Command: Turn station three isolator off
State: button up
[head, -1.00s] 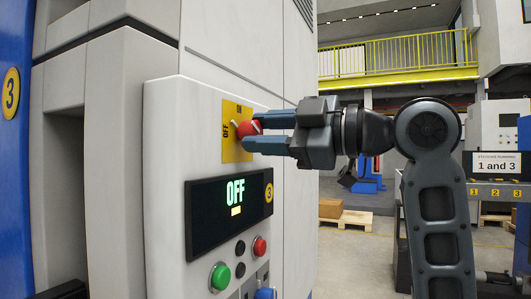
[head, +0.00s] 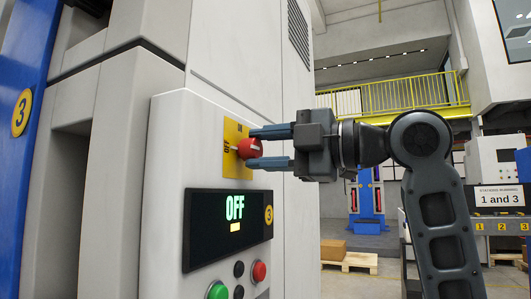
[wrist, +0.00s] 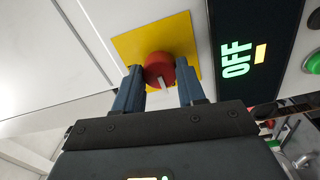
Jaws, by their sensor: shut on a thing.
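The station three isolator is a red round knob (head: 249,148) on a yellow plate (head: 231,133) on the cabinet's front panel. Its white pointer is toward the OFF label at the plate's left. ON is at the plate's top. The display (head: 223,239) under it reads OFF in green, with a yellow bar and a 3 badge beside it. My gripper (head: 267,148) comes from the right and is shut on the knob, one finger on each side. In the wrist view the knob (wrist: 158,68) shows between the two fingers (wrist: 158,88).
Green (head: 217,291) and red (head: 259,271) push buttons and small black ones sit below the display. A blue column (head: 28,75) with a 3 badge stands at the left. At the right, a sign (head: 499,197) reads "1 and 3". A pallet with a box lies behind.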

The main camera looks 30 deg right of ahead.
dwell(0.3)
jog(key=o, duration=1.1)
jog(key=shift+c, duration=0.2)
jog(key=v, duration=0.8)
jog(key=shift+w+f, duration=0.1)
